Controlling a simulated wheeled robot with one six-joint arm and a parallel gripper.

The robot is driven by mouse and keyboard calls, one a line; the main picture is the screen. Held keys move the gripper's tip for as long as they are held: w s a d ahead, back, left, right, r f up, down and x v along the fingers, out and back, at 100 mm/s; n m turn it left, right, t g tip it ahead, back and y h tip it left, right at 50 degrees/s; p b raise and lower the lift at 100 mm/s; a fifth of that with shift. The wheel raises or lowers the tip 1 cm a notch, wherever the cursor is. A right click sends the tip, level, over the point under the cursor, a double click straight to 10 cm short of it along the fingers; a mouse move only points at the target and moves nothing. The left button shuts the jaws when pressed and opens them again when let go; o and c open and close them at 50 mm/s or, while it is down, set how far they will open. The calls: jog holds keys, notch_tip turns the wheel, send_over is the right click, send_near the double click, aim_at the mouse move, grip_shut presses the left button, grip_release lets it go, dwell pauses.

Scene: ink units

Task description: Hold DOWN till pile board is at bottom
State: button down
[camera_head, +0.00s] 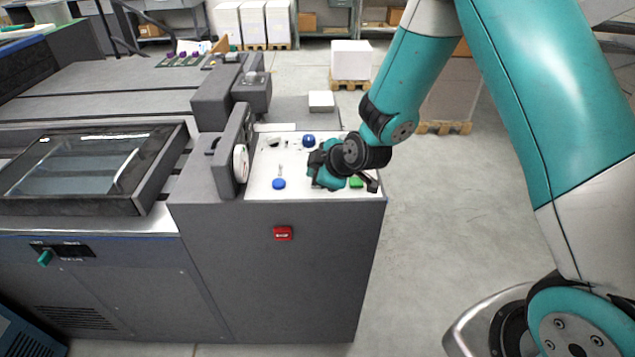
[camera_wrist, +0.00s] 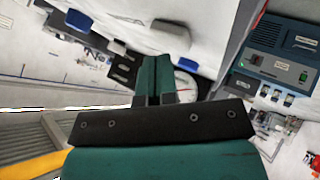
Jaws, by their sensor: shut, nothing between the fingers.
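My gripper (camera_head: 327,177) is low over the right part of the white control panel (camera_head: 262,182) on the grey machine. In the wrist view its two teal fingers (camera_wrist: 158,82) are together with nothing between them. The tips are close to the panel, but I cannot tell whether they touch a button. A white button (camera_wrist: 112,45) and a blue button (camera_wrist: 78,19) lie beyond the fingers beside dark label plates (camera_wrist: 122,70). Which button is DOWN is not readable. I cannot identify the pile board in either view.
A blue button (camera_head: 279,184), a dark blue knob (camera_head: 309,140) and a green button (camera_head: 356,183) are on the panel. A red stop button (camera_head: 283,233) is on the machine's front. An upright grey housing (camera_head: 235,150) borders the panel's left. Open floor (camera_head: 450,220) lies to the right.

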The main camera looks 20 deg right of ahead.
jog(key=shift+f+b, duration=0.45)
jog(key=shift+b, duration=0.05)
dwell(0.5)
dwell(2.2)
jog(key=shift+r+p, duration=0.5)
jog(key=shift+r, duration=0.35)
jog(key=shift+r, duration=0.1)
jog(key=shift+r+p, duration=1.55)
jog(key=shift+r, duration=0.85)
